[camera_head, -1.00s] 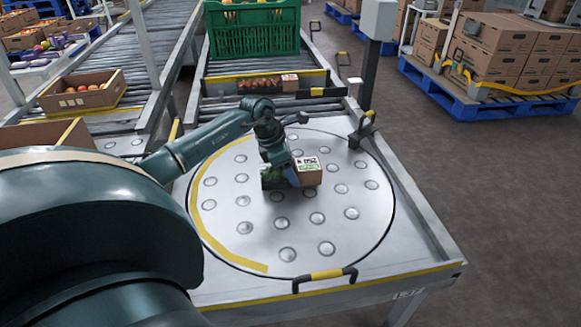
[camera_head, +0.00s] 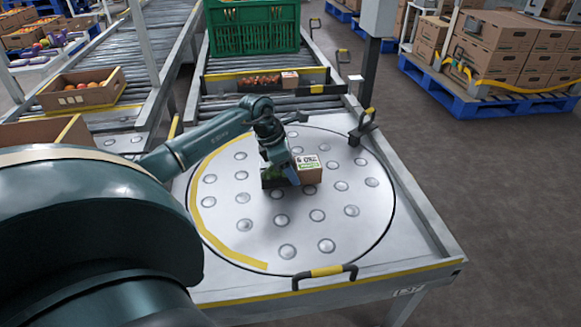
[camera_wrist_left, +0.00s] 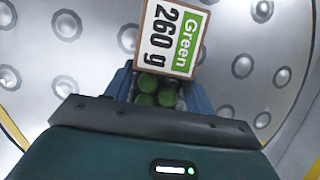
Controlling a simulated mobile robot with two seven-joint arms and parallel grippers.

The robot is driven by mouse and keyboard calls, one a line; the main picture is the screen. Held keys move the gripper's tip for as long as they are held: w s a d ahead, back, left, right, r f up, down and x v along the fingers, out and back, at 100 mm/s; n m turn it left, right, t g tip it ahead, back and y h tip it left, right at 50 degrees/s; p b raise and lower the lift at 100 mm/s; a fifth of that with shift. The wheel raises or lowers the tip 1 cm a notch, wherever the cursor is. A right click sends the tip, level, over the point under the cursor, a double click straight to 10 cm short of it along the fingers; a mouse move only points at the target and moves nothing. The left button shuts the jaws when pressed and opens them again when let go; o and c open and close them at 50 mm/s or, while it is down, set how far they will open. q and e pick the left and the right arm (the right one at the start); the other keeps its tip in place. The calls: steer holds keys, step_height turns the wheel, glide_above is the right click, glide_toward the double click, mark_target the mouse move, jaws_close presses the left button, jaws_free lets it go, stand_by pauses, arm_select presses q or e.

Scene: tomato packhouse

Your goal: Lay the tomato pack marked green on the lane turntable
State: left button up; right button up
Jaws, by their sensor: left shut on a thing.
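The tomato pack marked green (camera_head: 309,173) is a small brown carton with a white and green label; green tomatoes show at its left end. In the left wrist view its label (camera_wrist_left: 172,38) reads "Green 260 g". My left gripper (camera_head: 283,180) is shut on the pack at its tomato end, with the blue fingers on either side of it. The pack is over the middle of the lane turntable (camera_head: 333,228), a round grey plate with ball studs and a yellow arc. I cannot tell whether its underside touches the plate. My right gripper is not in view.
A green crate (camera_head: 253,28) stands on the roller lane behind the turntable. Another tomato pack (camera_head: 289,79) lies behind a black and yellow bar. A yellow and black handle (camera_head: 326,271) is at the front rim. The plate around the pack is clear.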

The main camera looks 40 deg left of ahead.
arm_select(q)
steer(key=o, duration=1.2)
steer(key=shift+f, duration=0.1)
steer(key=shift+o, duration=0.2)
steer(key=p+v, duration=0.2)
steer(key=v, duration=0.4)
steer(key=shift+a, duration=0.1)
steer(key=p+v, duration=0.1)
steer(key=v, duration=0.6)
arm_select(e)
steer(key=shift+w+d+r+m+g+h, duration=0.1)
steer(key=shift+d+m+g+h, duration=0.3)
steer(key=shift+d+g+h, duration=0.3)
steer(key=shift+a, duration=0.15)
